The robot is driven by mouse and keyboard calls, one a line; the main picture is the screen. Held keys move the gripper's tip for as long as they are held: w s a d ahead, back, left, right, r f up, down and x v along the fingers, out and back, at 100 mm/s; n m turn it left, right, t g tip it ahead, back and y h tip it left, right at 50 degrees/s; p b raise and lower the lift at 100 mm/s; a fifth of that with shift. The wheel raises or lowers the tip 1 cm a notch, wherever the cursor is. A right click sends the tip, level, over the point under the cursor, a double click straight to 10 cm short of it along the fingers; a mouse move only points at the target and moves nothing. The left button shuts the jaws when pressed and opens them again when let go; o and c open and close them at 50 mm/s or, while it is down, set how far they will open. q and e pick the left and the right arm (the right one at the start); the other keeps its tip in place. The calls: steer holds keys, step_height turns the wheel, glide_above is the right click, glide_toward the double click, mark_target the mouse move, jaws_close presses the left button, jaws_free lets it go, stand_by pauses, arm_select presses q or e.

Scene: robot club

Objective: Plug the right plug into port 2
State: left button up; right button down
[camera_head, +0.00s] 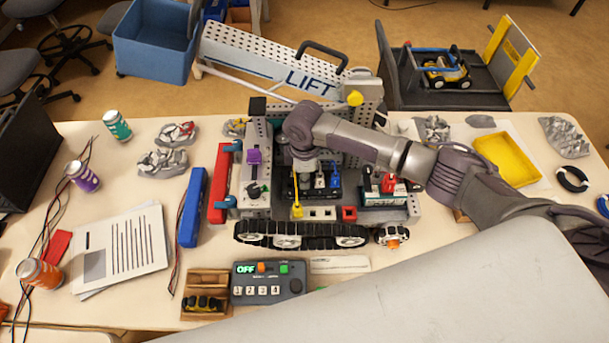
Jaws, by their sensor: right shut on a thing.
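A tracked robot with a perforated grey frame stands on the table. On it is a black box (328,193) with a white plug (319,181) and a blue plug (335,181) at its face. A yellow plug (297,211) with a yellow cable sits low at its front left. A red plug (388,183) stands over the module at the right. My right gripper (303,167) points down at the box's left part and is shut. What it holds is hidden by the wrist, and port numbers are too small to read. My left gripper is not in view.
A perforated LIFT arm (270,62) rises behind. A control box (268,283) reading OFF and a wooden tray (205,278) stand in front. A blue bar (190,208) and red bar (221,185) lie left. A yellow tray (507,160) is at right.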

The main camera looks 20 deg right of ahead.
steer(key=shift+s+f, duration=0.15)
steer(key=shift+f, duration=0.05)
stand_by(0.7)
steer(key=c, duration=1)
jaws_free()
steer(key=shift+o, duration=0.2)
steer(key=shift+r+p, duration=0.2)
steer(key=shift+p, duration=0.15)
step_height(320, 180, up, 4)
steer(key=p, duration=0.4)
steer(key=shift+r+p, duration=0.95)
steer(key=shift+f, duration=0.1)
